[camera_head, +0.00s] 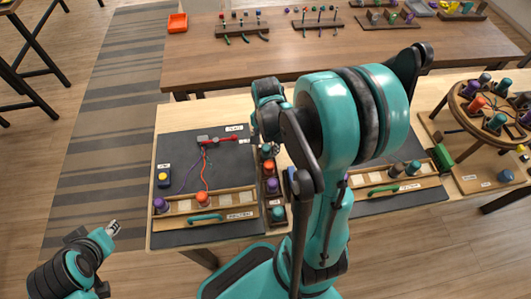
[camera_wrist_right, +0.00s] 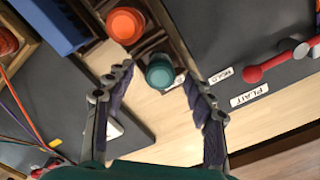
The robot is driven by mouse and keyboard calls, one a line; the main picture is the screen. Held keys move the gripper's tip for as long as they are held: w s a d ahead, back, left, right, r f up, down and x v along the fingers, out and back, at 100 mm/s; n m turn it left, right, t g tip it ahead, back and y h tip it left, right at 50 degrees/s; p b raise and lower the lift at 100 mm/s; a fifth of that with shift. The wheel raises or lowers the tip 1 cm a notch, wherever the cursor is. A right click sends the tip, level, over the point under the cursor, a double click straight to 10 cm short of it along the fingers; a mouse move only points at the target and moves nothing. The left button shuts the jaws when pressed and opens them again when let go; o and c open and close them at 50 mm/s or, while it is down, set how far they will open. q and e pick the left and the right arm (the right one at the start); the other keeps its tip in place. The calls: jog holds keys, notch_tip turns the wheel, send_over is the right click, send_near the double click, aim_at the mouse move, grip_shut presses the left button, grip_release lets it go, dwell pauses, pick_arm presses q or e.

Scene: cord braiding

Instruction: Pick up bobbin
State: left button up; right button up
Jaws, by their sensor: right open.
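In the right wrist view a teal bobbin (camera_wrist_right: 160,76) stands at the end of a narrow wooden rack, with an orange bobbin (camera_wrist_right: 125,25) beside it. My right gripper (camera_wrist_right: 158,73) is open, with its two fingers on either side of the teal bobbin and a gap at each side. In the head view the rack holds several bobbins, among them a purple one (camera_head: 272,184) and a teal one (camera_head: 277,213); my right arm covers part of this area. My left gripper (camera_head: 113,228) is low at the left, away from the table, too small to read.
A wooden tray (camera_head: 240,212) on the left dark mat (camera_head: 175,150) holds a purple bobbin (camera_head: 160,204) and an orange bobbin (camera_head: 202,198). A red clamp (camera_head: 218,139) holds cords. A blue box (camera_wrist_right: 50,20) stands near the rack. A round braiding stand (camera_head: 462,110) is at right.

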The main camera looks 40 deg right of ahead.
notch_tip(320, 180, down, 2)
jog(key=shift+f+b, duration=0.2)
jog(key=shift+b, duration=0.1)
jog(key=shift+r, duration=0.1)
grip_shut()
jog(key=shift+r, duration=0.1)
